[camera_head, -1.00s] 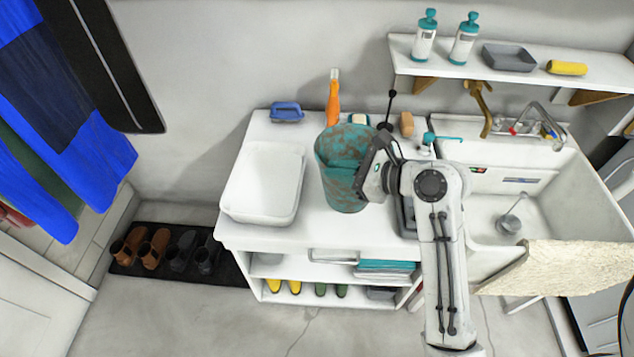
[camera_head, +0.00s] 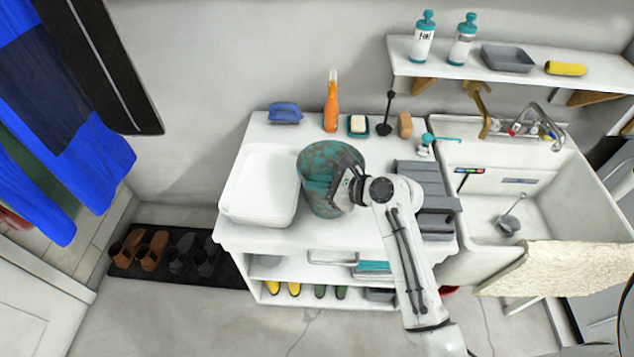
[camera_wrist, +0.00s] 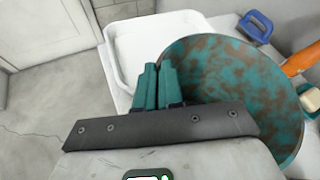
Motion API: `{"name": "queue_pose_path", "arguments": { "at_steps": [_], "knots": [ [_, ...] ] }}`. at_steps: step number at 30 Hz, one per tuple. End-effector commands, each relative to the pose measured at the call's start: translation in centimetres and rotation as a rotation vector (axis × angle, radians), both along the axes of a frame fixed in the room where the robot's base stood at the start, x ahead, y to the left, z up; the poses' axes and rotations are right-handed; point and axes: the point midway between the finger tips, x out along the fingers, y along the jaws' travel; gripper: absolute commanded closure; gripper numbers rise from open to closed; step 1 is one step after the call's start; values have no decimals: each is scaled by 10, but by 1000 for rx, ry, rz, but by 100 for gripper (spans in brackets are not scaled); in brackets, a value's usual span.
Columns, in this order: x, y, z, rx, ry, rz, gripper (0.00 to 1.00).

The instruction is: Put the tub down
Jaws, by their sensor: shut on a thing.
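The tub (camera_head: 318,180) is a round teal container with rusty brown patches, upright over the white counter (camera_head: 290,237). My gripper (camera_head: 346,188) is at its right side in the head view. In the wrist view, the teal fingers of my gripper (camera_wrist: 160,88) are closed together on the near rim of the tub (camera_wrist: 245,85), with the open mouth beyond them. The tub's inside looks empty. I cannot tell whether its base touches the counter. My wrist hides part of its right side.
A white basin (camera_head: 262,186) stands close on the left. A grey ridged box (camera_head: 425,185) is on the right, near the sink (camera_head: 520,210). A blue brush (camera_head: 286,112), orange bottle (camera_head: 332,105), soap dish (camera_head: 357,127), black plunger-like tool (camera_head: 387,115) and sponge (camera_head: 405,124) line the back.

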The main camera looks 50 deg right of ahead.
Motion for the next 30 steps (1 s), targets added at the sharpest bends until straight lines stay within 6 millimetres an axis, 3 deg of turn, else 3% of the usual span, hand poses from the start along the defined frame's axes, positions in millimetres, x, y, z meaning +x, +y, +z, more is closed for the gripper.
{"name": "queue_pose_path", "arguments": {
  "at_steps": [5,6,13,23,30],
  "knots": [
    [0,0,-1,0,0,0,100],
    [0,0,-1,0,0,0,90],
    [0,0,-1,0,0,0,68],
    [-3,-1,2,1,0,-1,68],
    [-37,-8,16,0,-1,-4,68]
  ]
}}
